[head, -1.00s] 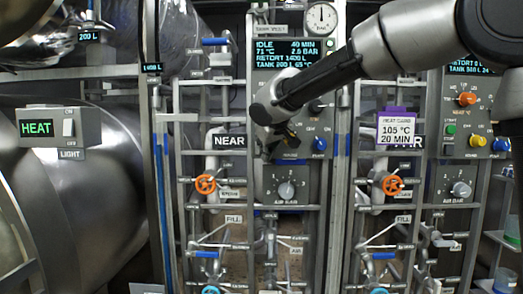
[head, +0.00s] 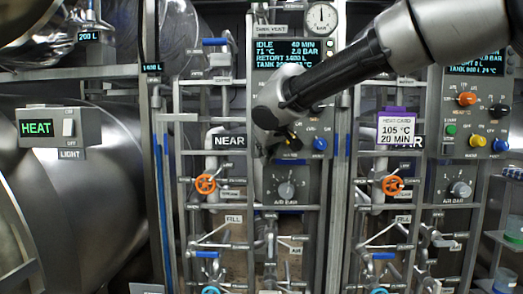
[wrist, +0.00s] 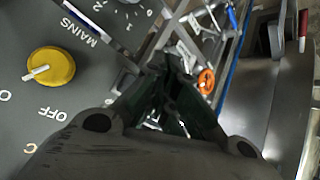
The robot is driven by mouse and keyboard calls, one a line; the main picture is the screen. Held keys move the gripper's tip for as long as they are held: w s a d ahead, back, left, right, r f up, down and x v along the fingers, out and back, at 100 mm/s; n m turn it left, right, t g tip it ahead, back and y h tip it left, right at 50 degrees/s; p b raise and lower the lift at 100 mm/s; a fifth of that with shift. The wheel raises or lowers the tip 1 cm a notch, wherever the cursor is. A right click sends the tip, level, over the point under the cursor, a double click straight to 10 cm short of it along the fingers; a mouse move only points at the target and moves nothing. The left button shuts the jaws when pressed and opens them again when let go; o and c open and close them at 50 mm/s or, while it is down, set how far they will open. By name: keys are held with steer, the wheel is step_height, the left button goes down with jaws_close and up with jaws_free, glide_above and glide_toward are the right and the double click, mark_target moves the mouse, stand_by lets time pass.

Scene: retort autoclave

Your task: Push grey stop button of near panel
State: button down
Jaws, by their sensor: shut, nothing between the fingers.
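The near panel (head: 308,170) stands at the middle of the head view, beside the NEAR sign. I cannot make out its grey stop button; my wrist and gripper cover the panel's left-middle part. My gripper (head: 268,150) is in front of that part, and its dark fingers are hard to separate from the panel. In the wrist view my gripper (wrist: 172,100) is shut and empty. A yellow knob (wrist: 50,68) marked MAINS and OFF lies to its left there. I cannot tell whether the fingertips touch the panel.
The near panel's display (head: 284,52), blue knob (head: 320,144) and AIR BAR knob (head: 286,190) surround my gripper. An orange valve wheel (head: 205,184) and pipes are to the left. The far panel (head: 460,170) and a purple-topped heat card (head: 397,128) are to the right.

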steer(key=s, duration=0.2)
steer(key=shift+s, duration=0.35)
stand_by(0.4)
steer(key=s+d+f+m+g+h, duration=0.1)
steer(key=s+d+f+g, duration=0.1)
steer(key=s+d+f, duration=0.5)
steer(key=s+d+f+g+h, duration=0.15)
steer(key=s+d, duration=0.35)
steer(key=d, duration=0.5)
steer(key=s+d+f+m+g, duration=0.1)
steer(key=s+d+f+g, duration=0.1)
steer(key=s+d+f, duration=0.5)
steer(key=s+d+m, duration=0.5)
steer(key=s+d, duration=0.4)
steer(key=d, duration=0.3)
steer(key=shift+s+r+t, duration=0.35)
steer(key=shift+r, duration=0.1)
steer(key=c, duration=2.2)
jaws_free()
